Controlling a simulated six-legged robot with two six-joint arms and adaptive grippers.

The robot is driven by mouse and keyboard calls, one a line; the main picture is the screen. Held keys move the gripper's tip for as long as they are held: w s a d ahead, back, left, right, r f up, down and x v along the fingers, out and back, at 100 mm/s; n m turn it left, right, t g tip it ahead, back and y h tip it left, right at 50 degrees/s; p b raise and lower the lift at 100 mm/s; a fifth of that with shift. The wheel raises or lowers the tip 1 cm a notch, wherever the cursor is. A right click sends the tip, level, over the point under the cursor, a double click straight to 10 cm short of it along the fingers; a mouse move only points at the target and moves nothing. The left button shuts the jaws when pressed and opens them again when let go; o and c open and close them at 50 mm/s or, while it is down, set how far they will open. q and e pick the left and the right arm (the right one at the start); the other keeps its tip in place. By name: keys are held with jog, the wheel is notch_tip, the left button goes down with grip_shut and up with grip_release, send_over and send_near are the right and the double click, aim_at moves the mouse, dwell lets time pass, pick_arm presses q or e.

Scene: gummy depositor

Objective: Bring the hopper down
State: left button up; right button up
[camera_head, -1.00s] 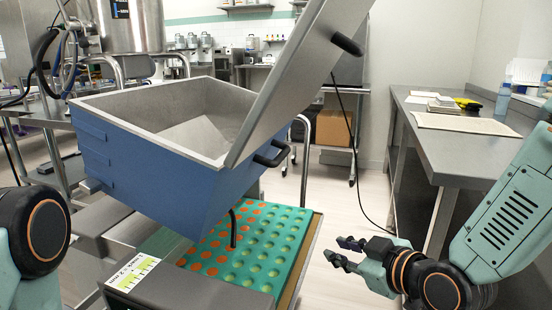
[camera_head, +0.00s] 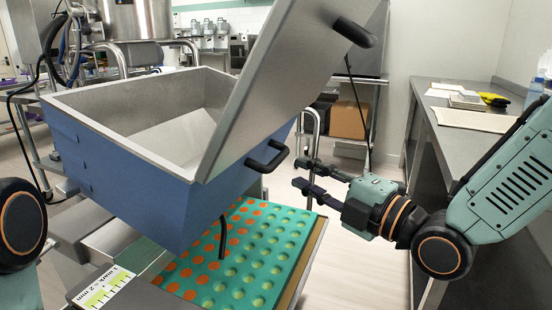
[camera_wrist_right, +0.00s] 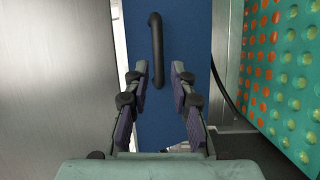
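The hopper (camera_head: 120,190) is a blue box with a grey metal inside, raised above the mould tray. Its grey lid (camera_head: 275,80) stands open and tilted, with a black handle near its top. A black handle (camera_head: 268,156) sits on the hopper's right side; it also shows in the right wrist view (camera_wrist_right: 155,50), ahead of the fingers. My right gripper (camera_head: 306,174) is open and empty, to the right of that handle and apart from it. It also shows open in the right wrist view (camera_wrist_right: 160,90). My left gripper is out of view.
A teal mould tray (camera_head: 285,222) with several cavities, many filled orange, lies below the hopper. A scale label (camera_head: 105,288) is at the front left. A grey bench (camera_head: 455,140) stands at the right, and a cardboard box (camera_head: 348,120) is behind.

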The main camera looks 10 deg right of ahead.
aim_at(280, 162)
jog(key=shift+n, duration=0.4)
jog(key=shift+b+x, duration=0.9)
jog(key=shift+x, duration=2.85)
jog(key=shift+s+a+r, duration=0.1)
jog(key=shift+a+r, duration=0.05)
grip_shut()
